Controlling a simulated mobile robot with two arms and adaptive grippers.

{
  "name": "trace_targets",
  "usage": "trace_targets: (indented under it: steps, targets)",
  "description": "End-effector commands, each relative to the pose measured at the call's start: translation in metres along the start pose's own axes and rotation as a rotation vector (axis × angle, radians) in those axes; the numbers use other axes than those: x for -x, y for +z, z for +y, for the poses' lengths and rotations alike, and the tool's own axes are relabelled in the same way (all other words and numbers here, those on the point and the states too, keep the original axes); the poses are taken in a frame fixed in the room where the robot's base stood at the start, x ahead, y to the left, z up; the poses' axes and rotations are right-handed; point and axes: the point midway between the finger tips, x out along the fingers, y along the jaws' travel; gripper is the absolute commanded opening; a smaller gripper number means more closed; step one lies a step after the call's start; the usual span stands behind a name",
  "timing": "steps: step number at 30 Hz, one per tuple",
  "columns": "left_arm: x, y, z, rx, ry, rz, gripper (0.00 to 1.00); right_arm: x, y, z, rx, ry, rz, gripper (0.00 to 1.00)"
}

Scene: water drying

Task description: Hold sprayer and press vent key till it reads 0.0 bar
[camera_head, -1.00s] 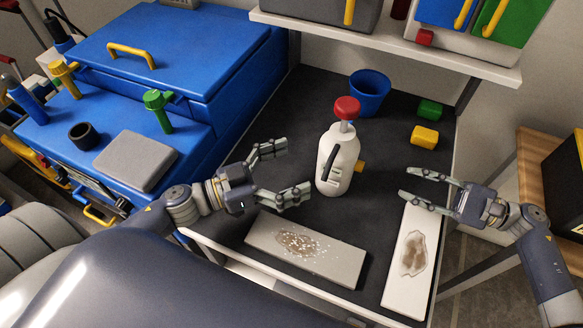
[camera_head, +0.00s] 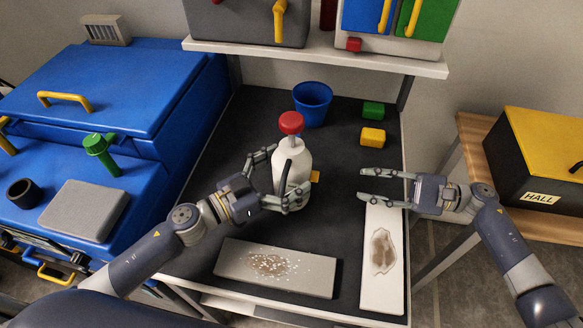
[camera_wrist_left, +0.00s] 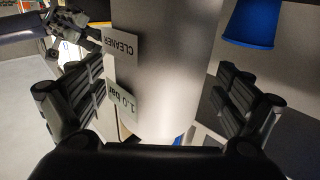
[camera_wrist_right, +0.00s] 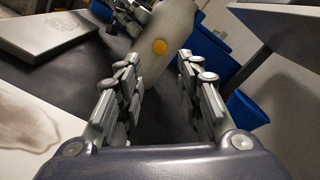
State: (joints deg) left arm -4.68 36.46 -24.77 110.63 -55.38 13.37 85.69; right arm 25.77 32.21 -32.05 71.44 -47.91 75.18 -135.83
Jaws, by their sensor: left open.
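The white sprayer (camera_head: 297,162) with its red pump knob (camera_head: 291,123) stands upright on the dark bench top. A yellow key (camera_head: 315,176) sticks out of its right side; the right wrist view shows it as a round yellow button (camera_wrist_right: 160,46). My left gripper (camera_head: 282,174) is open, with its fingers on either side of the sprayer body. In the left wrist view the body (camera_wrist_left: 170,70) lies between the fingers, gaps on both sides, and its labels read "CLEANER" and "1.0 bar" (camera_wrist_left: 122,96). My right gripper (camera_head: 364,185) is open and empty, right of the sprayer, pointing towards it.
A blue cup (camera_head: 312,104), a green block (camera_head: 373,110) and a yellow block (camera_head: 372,137) stand behind. A speckled grey slab (camera_head: 225,256) and a stained white slab (camera_head: 382,292) lie in front. A shelf (camera_head: 330,57) hangs over the back.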

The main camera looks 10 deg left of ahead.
Motion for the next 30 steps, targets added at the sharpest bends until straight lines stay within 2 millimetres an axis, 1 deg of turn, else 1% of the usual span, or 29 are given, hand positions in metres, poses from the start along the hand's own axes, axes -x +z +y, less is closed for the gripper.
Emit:
trace_targets:
  steps: [1,5,14,17,18,20,21,23,24,26,27,28,30]
  targets:
    - [-0.0040,-0.0003,-0.0006,-0.002,-0.001,0.000,0.94,0.0000,0.0000,0.0000,0.000,0.000,0.000,0.33]
    - [-0.0096,-0.0003,-0.0003,0.000,-0.001,0.000,0.94,-0.0001,0.0000,0.0000,0.000,0.000,0.000,0.33]
    - [-0.0108,-0.0001,-0.0001,0.000,-0.001,0.000,0.94,-0.0001,0.0000,0.0000,0.000,0.000,0.000,0.33]
    - [-0.0107,-0.0001,-0.0001,0.000,-0.001,0.000,0.73,-0.0001,0.0000,0.0000,0.000,0.000,0.000,0.33]
    - [-0.0107,-0.0001,-0.0001,0.000,-0.001,0.000,0.64,-0.0001,0.0000,0.0000,0.000,0.000,0.000,0.33]
    - [-0.0107,-0.0001,-0.0001,0.000,-0.001,0.000,0.51,-0.0001,0.0000,0.0000,0.000,0.000,0.000,0.33]
    - [-0.0106,-0.0001,-0.0001,0.000,-0.001,0.000,0.42,-0.0001,0.0000,0.0000,0.000,0.000,0.000,0.33]
    - [-0.0106,-0.0001,-0.0001,0.000,-0.001,0.000,0.28,-0.0001,0.0000,0.0000,0.000,0.000,0.000,0.33]
    - [-0.0106,-0.0001,-0.0001,0.000,-0.001,0.000,0.27,-0.0001,0.0000,0.0000,0.000,0.000,0.000,0.31]
    - [-0.0106,-0.0001,-0.0001,0.000,-0.001,0.000,0.27,-0.0001,0.0000,0.0000,0.000,0.000,0.000,0.17]
    - [-0.0106,-0.0001,-0.0001,0.000,-0.001,0.000,0.27,-0.0001,0.0000,0.0000,0.000,0.000,0.000,0.08]
    - [-0.0105,-0.0001,-0.0002,0.000,-0.001,0.000,0.27,-0.0001,0.0000,0.0000,0.000,0.000,0.000,0.02]
    - [-0.0105,-0.0001,-0.0002,0.000,-0.001,0.000,0.27,-0.0001,0.0000,0.0000,0.000,0.000,0.000,0.00]
